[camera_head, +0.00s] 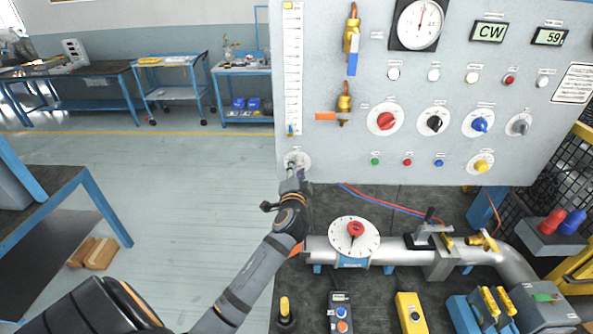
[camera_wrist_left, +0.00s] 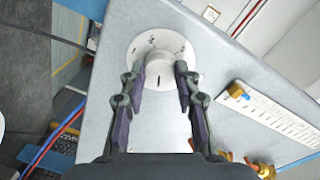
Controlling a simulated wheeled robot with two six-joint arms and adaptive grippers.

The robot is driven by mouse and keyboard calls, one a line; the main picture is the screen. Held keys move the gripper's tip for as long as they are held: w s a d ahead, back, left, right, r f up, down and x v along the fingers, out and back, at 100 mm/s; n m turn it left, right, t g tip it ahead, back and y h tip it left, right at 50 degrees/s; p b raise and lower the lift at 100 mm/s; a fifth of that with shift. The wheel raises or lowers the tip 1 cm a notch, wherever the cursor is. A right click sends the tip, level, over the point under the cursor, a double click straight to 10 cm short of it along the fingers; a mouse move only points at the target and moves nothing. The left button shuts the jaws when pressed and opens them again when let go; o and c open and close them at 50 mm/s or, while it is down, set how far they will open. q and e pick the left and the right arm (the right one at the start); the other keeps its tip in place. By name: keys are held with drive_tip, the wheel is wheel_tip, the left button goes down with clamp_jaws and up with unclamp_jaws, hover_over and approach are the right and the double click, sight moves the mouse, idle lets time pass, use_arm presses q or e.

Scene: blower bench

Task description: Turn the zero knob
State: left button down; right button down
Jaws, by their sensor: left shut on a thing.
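The zero knob (camera_wrist_left: 159,72) is a pale round knob with a dark pointer line, on a white dial plate (camera_wrist_left: 152,40) at the panel's lower corner. In the head view its dial plate (camera_head: 297,158) shows at the panel's lower left, below the vertical scale, partly hidden by my gripper. My left gripper (camera_head: 294,176) reaches it from below. In the left wrist view the fingers (camera_wrist_left: 159,80) stand on both sides of the knob, shut on it. My right gripper is not in view.
The grey panel (camera_head: 450,160) carries several other knobs, including a red one (camera_head: 386,121), and gauges. Below it, a pipe with a white dial (camera_head: 354,237) runs across the dark bench (camera_head: 385,290). A vertical scale (camera_head: 292,70) is above the knob. The floor to the left is open.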

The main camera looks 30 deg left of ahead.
use_arm(q)
drive_tip(key=c, duration=1)
unclamp_jaws()
drive_tip(key=shift+o, duration=0.2)
drive_tip(key=v, duration=0.7)
drive_tip(key=shift+s+d, duration=0.15)
drive_tip(key=shift+f, duration=0.1)
